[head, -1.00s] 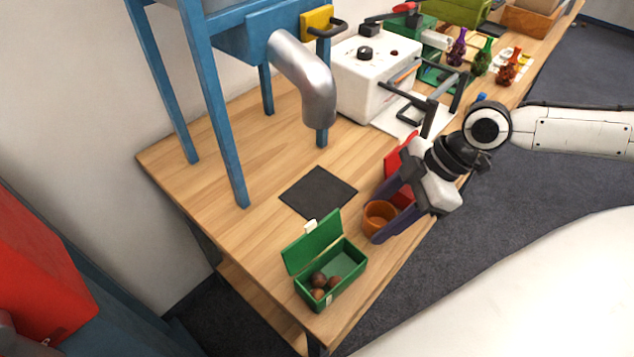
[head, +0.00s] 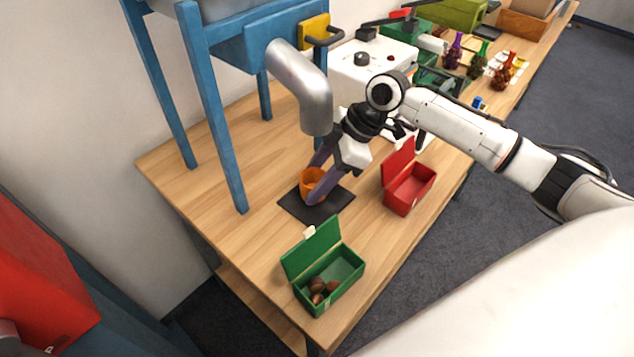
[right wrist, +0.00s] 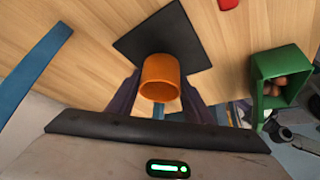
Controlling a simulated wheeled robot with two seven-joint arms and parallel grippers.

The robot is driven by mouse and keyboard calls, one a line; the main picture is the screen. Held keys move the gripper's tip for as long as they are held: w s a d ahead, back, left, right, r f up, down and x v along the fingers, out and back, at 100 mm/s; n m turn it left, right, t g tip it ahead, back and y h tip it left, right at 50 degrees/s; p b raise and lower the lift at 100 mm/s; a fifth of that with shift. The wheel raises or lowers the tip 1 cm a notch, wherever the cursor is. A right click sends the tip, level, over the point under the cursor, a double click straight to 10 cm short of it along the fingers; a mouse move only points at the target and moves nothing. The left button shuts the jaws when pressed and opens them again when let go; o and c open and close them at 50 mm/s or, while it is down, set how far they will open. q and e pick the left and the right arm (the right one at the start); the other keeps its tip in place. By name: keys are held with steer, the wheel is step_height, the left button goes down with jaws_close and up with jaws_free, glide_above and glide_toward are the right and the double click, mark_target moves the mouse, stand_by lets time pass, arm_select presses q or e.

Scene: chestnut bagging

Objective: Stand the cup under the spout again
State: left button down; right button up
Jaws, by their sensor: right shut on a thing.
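The orange cup (head: 311,183) is upright at the dark square mat (head: 290,206), below the grey metal spout (head: 305,90). My right gripper (head: 319,182) is shut on the cup, one finger on each side. In the right wrist view the cup (right wrist: 160,78) sits between my fingers, with the mat (right wrist: 178,38) beyond it. I cannot tell whether the cup's base touches the mat. The spout's mouth is partly beside my gripper in the head view. My left gripper is not in view.
An open green box (head: 345,270) with several chestnuts (head: 318,288) stands at the table's near corner. An open red box (head: 410,190) stands right of the mat. Blue legs (head: 220,130) of the hopper frame stand left. Bare table (head: 240,270) lies left of the green box.

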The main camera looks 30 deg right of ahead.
steer(key=shift+s+d+f, duration=0.15)
steer(key=shift+s+f, duration=0.1)
steer(key=shift+f, duration=0.45)
steer(key=o, duration=1.6)
steer(key=v, duration=1.2)
steer(key=shift+w, duration=0.1)
